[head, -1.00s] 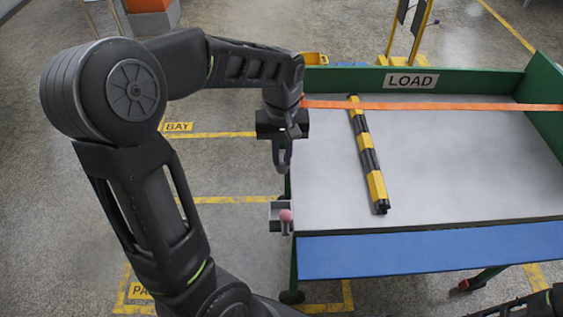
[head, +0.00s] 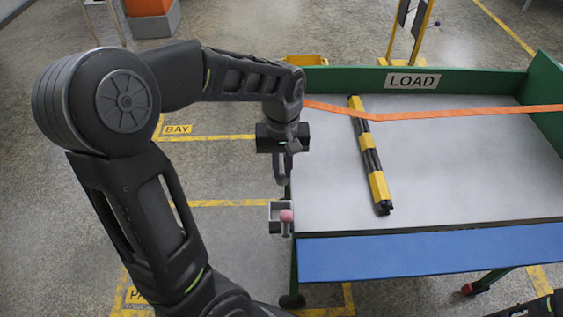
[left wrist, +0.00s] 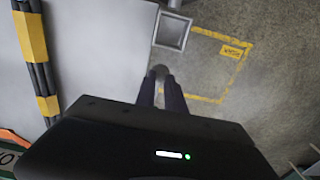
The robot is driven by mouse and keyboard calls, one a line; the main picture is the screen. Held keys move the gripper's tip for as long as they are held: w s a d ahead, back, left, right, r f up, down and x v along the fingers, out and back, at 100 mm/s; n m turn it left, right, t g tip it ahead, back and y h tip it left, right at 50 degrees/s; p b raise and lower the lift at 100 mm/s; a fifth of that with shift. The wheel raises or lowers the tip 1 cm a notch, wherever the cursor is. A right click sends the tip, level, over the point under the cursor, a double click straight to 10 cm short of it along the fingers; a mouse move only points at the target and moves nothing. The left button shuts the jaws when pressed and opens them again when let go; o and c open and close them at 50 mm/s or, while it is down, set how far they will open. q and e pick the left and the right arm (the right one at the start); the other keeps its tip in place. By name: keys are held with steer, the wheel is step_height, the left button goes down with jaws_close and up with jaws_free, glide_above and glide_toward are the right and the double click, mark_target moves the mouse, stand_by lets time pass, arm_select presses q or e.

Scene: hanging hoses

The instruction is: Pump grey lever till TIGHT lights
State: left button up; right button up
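I cannot make out the grey lever or a TIGHT light. An orange strap (head: 450,113) crosses a black hose bundle with yellow bands (head: 371,160). My right gripper is out of view.
The pale table (head: 460,180) has green walls, a LOAD sign (head: 412,80) on the back wall and a blue front edge (head: 430,252). Floor left of the table is open, with yellow markings. A yellow stand (head: 422,30) rises behind the table.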

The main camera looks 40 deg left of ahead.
mark_target(282, 178)
arm_select(q)
steer(key=shift+s+d+f+b, duration=0.15)
steer(key=shift+f+b, duration=0.3)
steer(key=shift+f, duration=0.25)
steer(key=shift+s+d+f+b, duration=0.15)
steer(key=shift+f+b, duration=0.25)
steer(key=shift+f, duration=0.25)
steer(key=shift+a, duration=0.1)
steer(key=shift+f+b, duration=0.75)
steer(key=shift+f, duration=0.25)
step_height(282, 178, up, 6)
steer(key=p, duration=0.4)
steer(key=shift+w+a+f, duration=0.1)
steer(key=shift+w+f, duration=0.05)
steer(key=shift+f, duration=0.1)
steer(key=shift+r+p, duration=0.1)
steer(key=shift+p, duration=0.25)
steer(key=shift+w+a+r+p, duration=0.2)
steer(key=shift+w+r+p, duration=0.05)
steer(key=shift+r+p, duration=0.35)
steer(key=shift+w+a+r+p, duration=0.25)
steer(key=shift+r+p, duration=0.25)
steer(key=shift+r, duration=0.2)
steer(key=shift+w+a+r+p, duration=0.15)
steer(key=shift+w+r+p, duration=0.1)
steer(key=shift+r+p, duration=0.35)
